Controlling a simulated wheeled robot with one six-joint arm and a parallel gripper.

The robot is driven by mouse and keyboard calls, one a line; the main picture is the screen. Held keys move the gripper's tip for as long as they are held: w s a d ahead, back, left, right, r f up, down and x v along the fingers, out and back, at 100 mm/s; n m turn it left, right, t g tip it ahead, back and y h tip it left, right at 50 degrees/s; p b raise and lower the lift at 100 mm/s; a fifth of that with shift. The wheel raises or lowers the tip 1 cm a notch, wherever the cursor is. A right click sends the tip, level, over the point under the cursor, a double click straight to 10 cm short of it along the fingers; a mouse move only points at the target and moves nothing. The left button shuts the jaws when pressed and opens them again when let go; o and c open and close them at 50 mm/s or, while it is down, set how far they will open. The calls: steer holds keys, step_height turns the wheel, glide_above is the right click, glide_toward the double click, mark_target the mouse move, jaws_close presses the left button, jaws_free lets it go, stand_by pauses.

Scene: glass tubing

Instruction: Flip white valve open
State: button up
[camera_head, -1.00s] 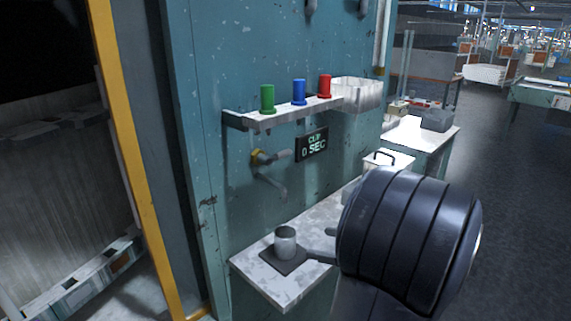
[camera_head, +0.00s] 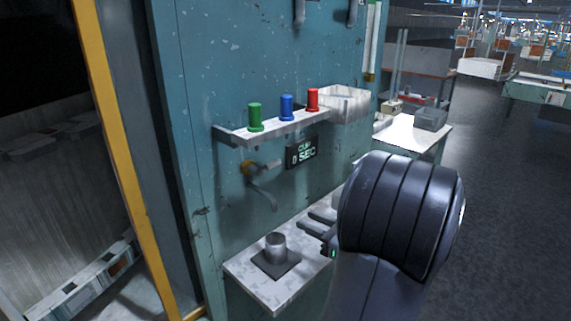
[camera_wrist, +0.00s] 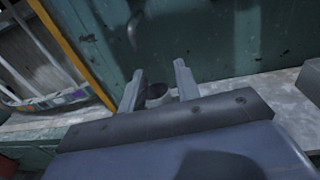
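The valve (camera_head: 264,166) is on the teal wall panel below the shelf, with a yellow fitting at its left and a curved grey spout (camera_head: 266,197) hanging below. Its pale lever points right, toward the timer display. A grey metal cup (camera_head: 275,247) stands upright on a dark square plate (camera_head: 288,266) on the bench, below the spout. My gripper (camera_head: 308,226) is right of the cup and below the valve, apart from both. In the wrist view my gripper (camera_wrist: 159,82) is open and empty, with the cup (camera_wrist: 157,91) seen beyond and between the fingers. The valve is not clear there.
A shelf (camera_head: 275,128) holds green (camera_head: 255,117), blue (camera_head: 286,107) and red (camera_head: 313,99) cylinders beside a white bin (camera_head: 345,104). The timer display (camera_head: 301,152) reads 0 SEC. My arm hides part of the bench (camera_head: 250,285). Open floor lies at right.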

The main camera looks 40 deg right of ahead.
mark_target(266, 166)
steer(key=shift+w+d+r+m+t+h+p, duration=0.1)
steer(key=shift+d+r+m+t+h+p, duration=0.1)
steer(key=shift+r, duration=0.2)
steer(key=shift+w+d+r+m+t+h+p, duration=0.1)
steer(key=shift+w+r+t+p, duration=0.05)
steer(key=shift+r+p, duration=0.15)
steer(key=shift+w+d+r+m+t+h+p, duration=0.1)
steer(key=shift+r+t+p, duration=0.05)
steer(key=shift+r, duration=0.3)
steer(key=shift+c, duration=1.4)
steer(key=shift+d+r+h, duration=0.1)
steer(key=shift+d+h, duration=0.1)
steer(key=shift+h, duration=0.2)
jaws_close()
steer(key=shift+w, duration=0.1)
steer(key=w+r+p, duration=0.4)
steer(key=w, duration=0.6)
steer(key=shift+w+a+r, duration=0.2)
steer(key=shift+w+a, duration=0.1)
steer(key=shift+a, duration=0.15)
